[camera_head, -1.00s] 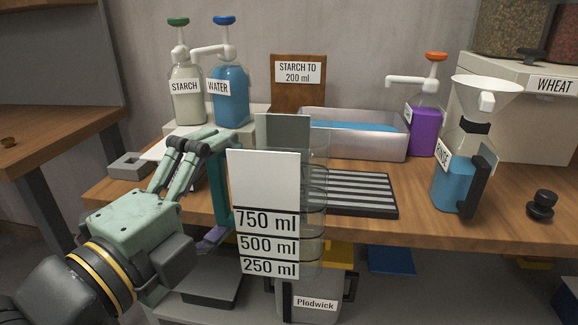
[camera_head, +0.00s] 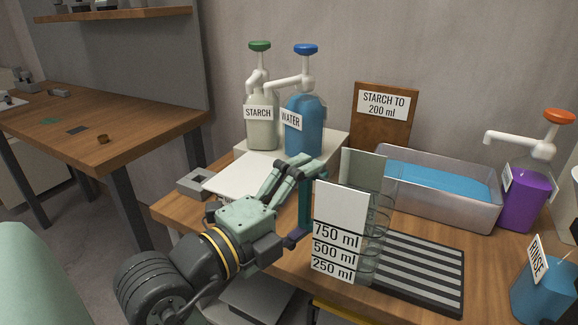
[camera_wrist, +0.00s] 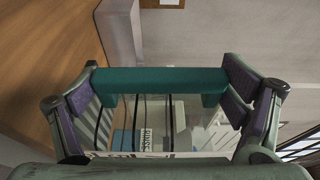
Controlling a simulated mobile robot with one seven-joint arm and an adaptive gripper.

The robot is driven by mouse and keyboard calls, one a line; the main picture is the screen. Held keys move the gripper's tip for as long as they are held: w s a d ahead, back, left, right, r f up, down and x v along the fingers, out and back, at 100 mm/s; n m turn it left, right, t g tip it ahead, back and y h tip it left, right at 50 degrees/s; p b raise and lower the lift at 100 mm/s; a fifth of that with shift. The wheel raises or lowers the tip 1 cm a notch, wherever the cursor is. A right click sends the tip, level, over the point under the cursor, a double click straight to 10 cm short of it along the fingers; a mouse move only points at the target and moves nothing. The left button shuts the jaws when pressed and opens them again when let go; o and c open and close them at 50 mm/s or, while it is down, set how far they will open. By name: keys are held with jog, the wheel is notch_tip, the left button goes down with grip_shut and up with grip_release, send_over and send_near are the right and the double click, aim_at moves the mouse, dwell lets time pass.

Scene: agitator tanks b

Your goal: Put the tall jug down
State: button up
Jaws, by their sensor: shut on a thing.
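The tall jug (camera_head: 340,232) is clear, with a white panel and 750, 500 and 250 ml labels. It stands upright in the head view, in front of the striped rack and overlapping the table's front edge. I cannot tell whether its base touches anything. My gripper (camera_head: 300,172) is shut on the jug's teal handle (camera_head: 305,207), to the left of the jug. In the wrist view the handle (camera_wrist: 160,78) spans between the two purple finger pads, with the clear jug body behind it. The jug looks empty.
The striped rack (camera_head: 425,275) lies right of the jug. A metal tray of blue liquid (camera_head: 445,215) stands behind it. The starch bottle (camera_head: 262,125) and water bottle (camera_head: 304,128) stand behind my gripper. A rinse bottle (camera_head: 540,290) is at right. A white board (camera_head: 245,178) lies left.

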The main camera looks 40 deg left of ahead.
jog(key=w+a+f, duration=0.1)
jog(key=a, duration=0.2)
jog(key=w+a+f+p, duration=0.1)
jog(key=w+a+f, duration=0.1)
jog(key=w+a+f+p, duration=0.1)
jog(key=w+a, duration=0.1)
jog(key=a, duration=0.1)
jog(key=shift+w+a+f, duration=0.1)
jog(key=shift+a+f, duration=0.05)
jog(key=shift+a, duration=0.2)
jog(key=shift+f, duration=0.25)
jog(key=o, duration=1.7)
jog(key=shift+r, duration=0.15)
jog(key=shift+r+p, duration=0.15)
jog(key=shift+p, duration=0.25)
jog(key=s+b, duration=0.3)
jog(key=s, duration=0.9)
jog(key=shift+a+b, duration=0.4)
jog(key=shift+a, duration=0.05)
